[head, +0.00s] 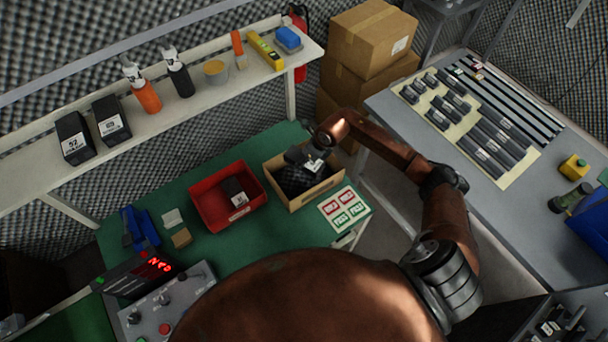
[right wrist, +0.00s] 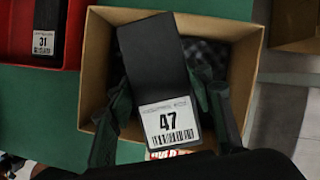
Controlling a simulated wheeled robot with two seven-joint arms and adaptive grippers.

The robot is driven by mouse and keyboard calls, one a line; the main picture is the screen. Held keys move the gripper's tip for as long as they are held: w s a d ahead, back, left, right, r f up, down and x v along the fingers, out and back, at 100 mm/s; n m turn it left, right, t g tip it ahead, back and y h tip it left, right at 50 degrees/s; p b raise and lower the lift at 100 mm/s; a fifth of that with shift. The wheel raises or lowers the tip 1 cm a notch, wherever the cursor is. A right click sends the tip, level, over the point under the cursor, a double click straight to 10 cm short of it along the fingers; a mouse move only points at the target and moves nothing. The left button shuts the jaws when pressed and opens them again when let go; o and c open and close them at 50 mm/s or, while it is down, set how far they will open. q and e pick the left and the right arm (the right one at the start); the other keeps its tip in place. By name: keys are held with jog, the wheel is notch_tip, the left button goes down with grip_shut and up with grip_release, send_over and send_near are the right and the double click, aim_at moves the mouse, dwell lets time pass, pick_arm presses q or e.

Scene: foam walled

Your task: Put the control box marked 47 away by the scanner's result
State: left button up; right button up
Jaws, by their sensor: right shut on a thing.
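The control box marked 47 (right wrist: 155,55) is black with a white barcode label. My right gripper (right wrist: 165,122) is shut on it, a finger on each side. In the head view my right gripper (head: 312,158) is over the cardboard carton (head: 330,184), which has dark foam inside. In the wrist view the label end overlaps the carton's near wall; I cannot tell how deep the box sits. The scanner (head: 140,273) shows red lit characters, hard to read. A red bin (head: 196,200) beside the carton holds a box marked 31 (right wrist: 47,25). My left gripper is not in view.
A card with red and green labels (head: 344,208) lies in front of the carton. A control panel (head: 165,305) stands at lower left. Black boxes (head: 73,140), bottles and tools fill the shelf behind. A grey table (head: 400,125) with parts stands right.

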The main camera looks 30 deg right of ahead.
notch_tip(320, 180, down, 9)
jog(key=shift+r+b, duration=0.1)
jog(key=shift+b, duration=0.35)
jog(key=shift+f+b, duration=0.4)
jog(key=shift+f, duration=0.2)
jog(key=o, duration=1.6)
